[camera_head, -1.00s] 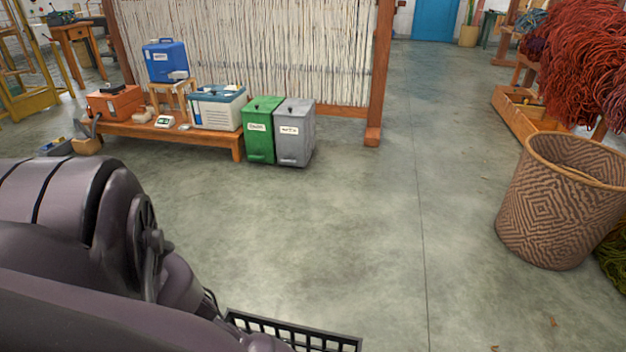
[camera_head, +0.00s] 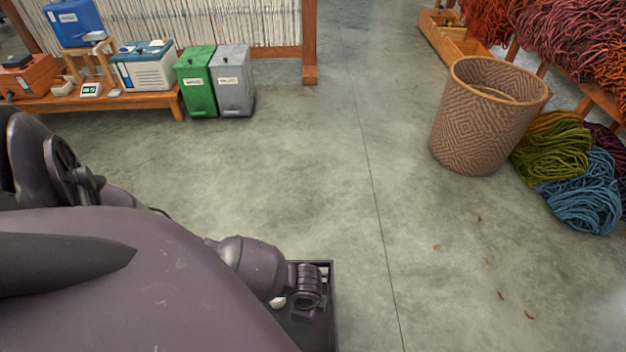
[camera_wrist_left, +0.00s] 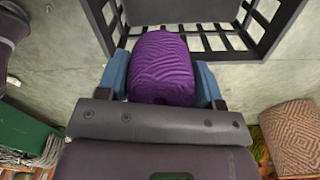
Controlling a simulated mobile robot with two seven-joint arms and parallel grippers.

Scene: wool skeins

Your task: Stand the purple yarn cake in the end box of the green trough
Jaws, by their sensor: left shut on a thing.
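The purple yarn cake (camera_wrist_left: 163,62) is in the left wrist view, between the two blue fingers of my left gripper (camera_wrist_left: 163,82), which is shut on it. Its lower end is hidden by the gripper body. The cake overlaps a black slatted basket in that view; I cannot tell whether they touch. In the head view my left arm covers the lower left, and neither fingers nor cake show. My right gripper is not in view.
The black basket (camera_wrist_left: 205,37) has its rim (camera_head: 331,300) beside my left arm. A green bin (camera_head: 197,82) and grey bin (camera_head: 233,82) stand by a low bench (camera_head: 150,103). A woven basket (camera_head: 487,120) and wool skeins (camera_head: 560,150) are at right. The middle floor is clear.

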